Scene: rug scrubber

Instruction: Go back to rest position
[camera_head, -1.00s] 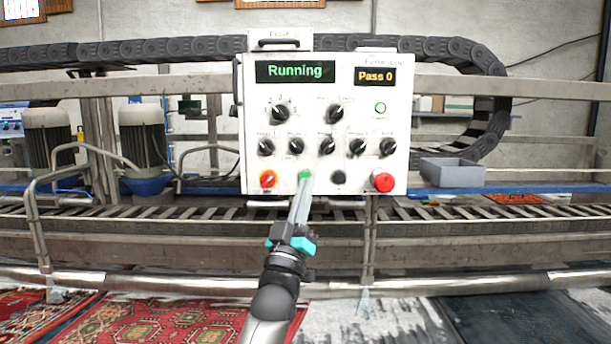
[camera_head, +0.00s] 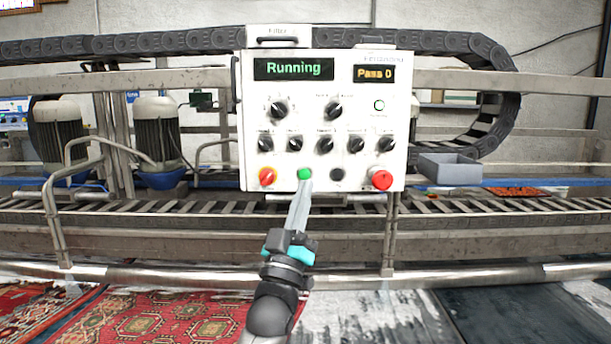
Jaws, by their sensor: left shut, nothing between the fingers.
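My left gripper (camera_head: 305,190) is shut and empty. Its fingertips are just below the green button (camera_head: 304,174) on the white control panel (camera_head: 226,190); I cannot tell whether they touch the panel. The panel's green display (camera_head: 293,68) reads "Running" and its amber display (camera_head: 374,73) reads "Pass 0". My left arm reaches up from the bottom of the view. My right gripper is not in view.
A red button (camera_head: 381,180) and several black knobs are on the panel. A metal rail (camera_head: 480,275) runs across in front. Patterned rugs (camera_head: 150,318) lie at the bottom left. A grey bin (camera_head: 449,169) stands right of the panel.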

